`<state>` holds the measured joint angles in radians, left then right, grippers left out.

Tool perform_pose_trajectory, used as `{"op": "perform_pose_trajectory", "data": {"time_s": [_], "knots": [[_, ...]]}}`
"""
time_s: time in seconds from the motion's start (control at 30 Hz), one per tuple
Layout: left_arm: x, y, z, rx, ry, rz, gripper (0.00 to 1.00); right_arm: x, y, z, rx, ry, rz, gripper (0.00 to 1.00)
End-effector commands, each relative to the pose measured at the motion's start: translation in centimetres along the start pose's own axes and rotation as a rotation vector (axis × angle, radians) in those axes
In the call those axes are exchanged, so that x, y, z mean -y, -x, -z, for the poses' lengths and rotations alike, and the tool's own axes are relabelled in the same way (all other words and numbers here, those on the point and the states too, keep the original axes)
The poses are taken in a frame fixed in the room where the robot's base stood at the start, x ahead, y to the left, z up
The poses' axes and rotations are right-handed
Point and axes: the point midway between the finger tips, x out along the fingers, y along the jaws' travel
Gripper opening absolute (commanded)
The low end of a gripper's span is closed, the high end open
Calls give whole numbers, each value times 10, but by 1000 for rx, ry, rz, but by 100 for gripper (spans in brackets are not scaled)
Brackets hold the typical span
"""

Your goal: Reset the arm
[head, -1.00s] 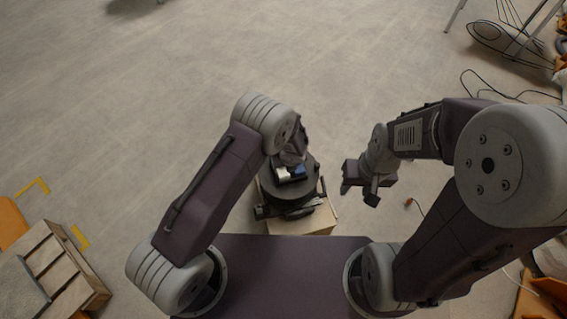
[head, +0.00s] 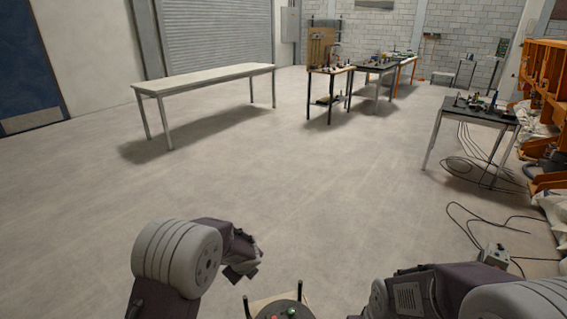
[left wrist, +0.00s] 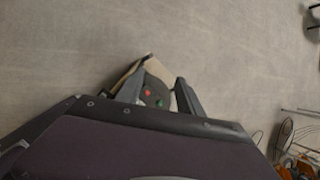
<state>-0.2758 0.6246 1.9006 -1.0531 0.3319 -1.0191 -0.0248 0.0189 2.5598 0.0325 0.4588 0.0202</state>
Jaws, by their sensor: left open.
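My left gripper (head: 240,270) hangs from the raised left arm at the bottom left of the head view. In the left wrist view its two dark fingers (left wrist: 158,92) are apart, with nothing between them at the tips. Beyond them is a round dark device (left wrist: 152,97) with a red and a green spot on a pale stand. The device's top (head: 284,311) also shows at the bottom edge of the head view, right of and lower than the left gripper. Part of my right arm (head: 430,292) shows at bottom right; its gripper is out of frame.
A long pale table (head: 205,77) stands at back left. Workbenches (head: 375,68) with small items stand at the far wall. A dark table (head: 477,112) and an orange rack (head: 550,80) are at right, with loose cables on the floor. The middle floor is clear.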

Motion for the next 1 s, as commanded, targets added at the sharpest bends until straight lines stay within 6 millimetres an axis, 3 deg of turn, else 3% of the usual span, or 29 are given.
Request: {"op": "perform_pose_trajectory", "data": {"time_s": [0.03,0.13,0.23,0.3,0.4,0.5,0.63,1.0], "knots": [[-17,46,-33,7,192,-19,44,0,24,2,0,0,0,44],[-67,107,-57,-2,659,-80,44,1,44,5,0,0,0,44],[-120,155,-44,-27,1195,-174,44,1,58,6,0,0,0,44],[-149,173,-16,-46,1542,-265,44,1,59,6,0,0,0,44],[-176,179,31,-44,1908,-429,44,1,55,6,0,0,0,44],[-183,183,52,-13,2155,-534,44,1,54,5,1,0,0,44],[-182,183,53,12,2252,-550,44,1,54,6,1,0,0,44],[-182,183,52,13,2256,-549,44,1,54,6,0,0,0,44]]}}
